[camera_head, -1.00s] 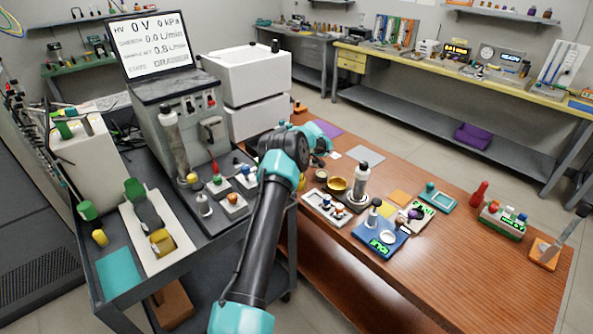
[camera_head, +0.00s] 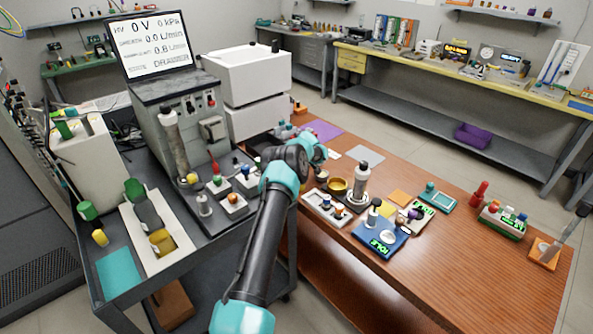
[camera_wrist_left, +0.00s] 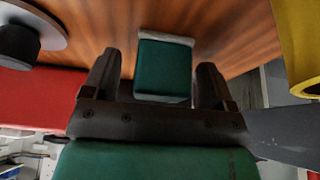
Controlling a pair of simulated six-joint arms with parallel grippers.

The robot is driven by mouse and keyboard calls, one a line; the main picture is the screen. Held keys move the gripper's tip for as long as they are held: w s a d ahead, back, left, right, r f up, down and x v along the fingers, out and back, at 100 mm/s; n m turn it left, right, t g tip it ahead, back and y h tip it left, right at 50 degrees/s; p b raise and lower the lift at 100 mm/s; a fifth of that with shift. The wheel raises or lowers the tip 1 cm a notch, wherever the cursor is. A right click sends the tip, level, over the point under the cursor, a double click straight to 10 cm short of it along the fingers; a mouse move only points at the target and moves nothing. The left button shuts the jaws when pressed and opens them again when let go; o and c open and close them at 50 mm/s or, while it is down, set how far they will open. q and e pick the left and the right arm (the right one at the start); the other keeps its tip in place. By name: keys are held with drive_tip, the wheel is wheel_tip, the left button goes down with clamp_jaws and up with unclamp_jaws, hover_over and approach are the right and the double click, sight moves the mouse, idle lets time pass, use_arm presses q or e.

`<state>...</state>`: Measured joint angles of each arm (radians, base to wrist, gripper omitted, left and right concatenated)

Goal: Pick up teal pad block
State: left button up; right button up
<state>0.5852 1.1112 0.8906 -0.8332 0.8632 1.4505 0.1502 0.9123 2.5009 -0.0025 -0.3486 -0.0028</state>
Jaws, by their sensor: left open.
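The teal pad block (camera_wrist_left: 163,68) shows in the left wrist view as a dark teal block with a pale rim, over the wooden table (camera_wrist_left: 225,25). My left gripper (camera_wrist_left: 158,75) is open, with one finger on each side of the block. A gap shows on both sides, wider at the right; I cannot tell how far down the fingers reach. In the head view my left arm covers this spot, so the block and fingertips cannot be made out there. My right gripper is in neither view.
In the head view a brass bowl (camera_head: 337,187), a white tray (camera_head: 322,214) and a grey-white cylinder (camera_head: 361,180) stand just right of my left wrist. The cart with the instrument (camera_head: 187,125) is to the left.

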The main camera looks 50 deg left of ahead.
use_arm(q)
drive_tip(key=shift+c, duration=0.4)
drive_tip(key=c, duration=0.9)
drive_tip(key=shift+c, duration=0.2)
wheel_tip(320, 180, up, 10)
drive_tip(key=shift+r, duration=0.1)
drive_tip(key=o, duration=0.3)
drive_tip(key=shift+c, duration=1.1)
